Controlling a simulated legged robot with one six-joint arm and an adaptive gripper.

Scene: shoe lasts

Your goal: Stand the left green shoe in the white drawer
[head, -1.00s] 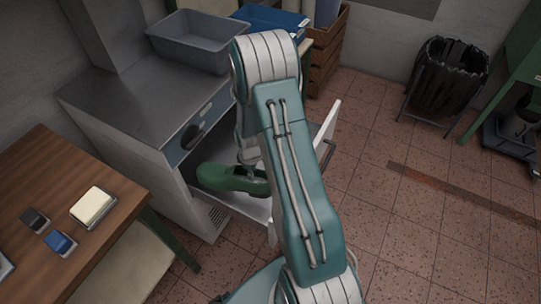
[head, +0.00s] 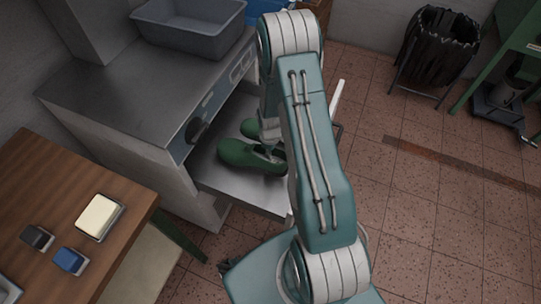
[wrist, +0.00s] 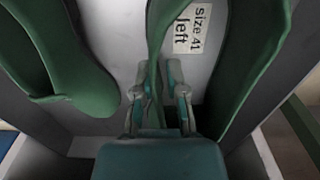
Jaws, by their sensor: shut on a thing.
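A green shoe (head: 246,156) is low in the open white drawer (head: 228,190), roughly level, toe to the left. My gripper (wrist: 160,85) is shut on its thin green upper edge (wrist: 156,55), which shows between the two fingers in the wrist view. In that view a "size 41 left" label (wrist: 187,28) lies beside this edge; I cannot tell whether it is inside the shoe or on the drawer floor. A second green shoe (head: 250,128) is just behind the first and shows at the left in the wrist view (wrist: 65,60). My arm hides the drawer's right part.
The drawer belongs to a metal-topped cabinet (head: 150,85) with a grey tub (head: 188,28) on top. A wooden table (head: 60,185) with small blocks stands at the left. A black bin (head: 440,45) is at the far right; the tiled floor between is mostly clear.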

